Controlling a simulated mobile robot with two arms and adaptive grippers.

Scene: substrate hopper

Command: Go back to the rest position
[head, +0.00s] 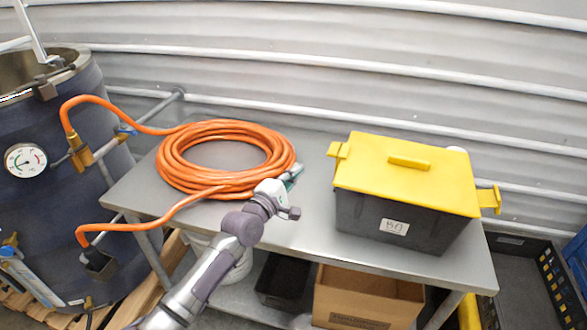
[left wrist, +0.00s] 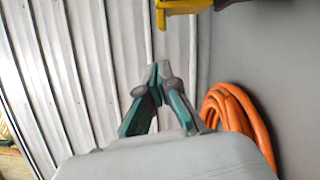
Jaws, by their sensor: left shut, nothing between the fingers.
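My left gripper (head: 293,173) is above the grey metal table, just right of the coiled orange hose (head: 173,160). In the left wrist view the two fingers of my left gripper (left wrist: 157,80) come together at the tips, with nothing between them. The hose also shows at the right of the left wrist view (left wrist: 236,108). My left arm reaches in from the bottom of the head view. My right gripper is in neither view.
The table (head: 300,232) carries a dark box (head: 360,222) with a yellow lid (head: 450,180) at right. A blue tank (head: 90,200) with a gauge stands at left. A cardboard box (head: 365,300) sits below. Bare tabletop lies between hose and box.

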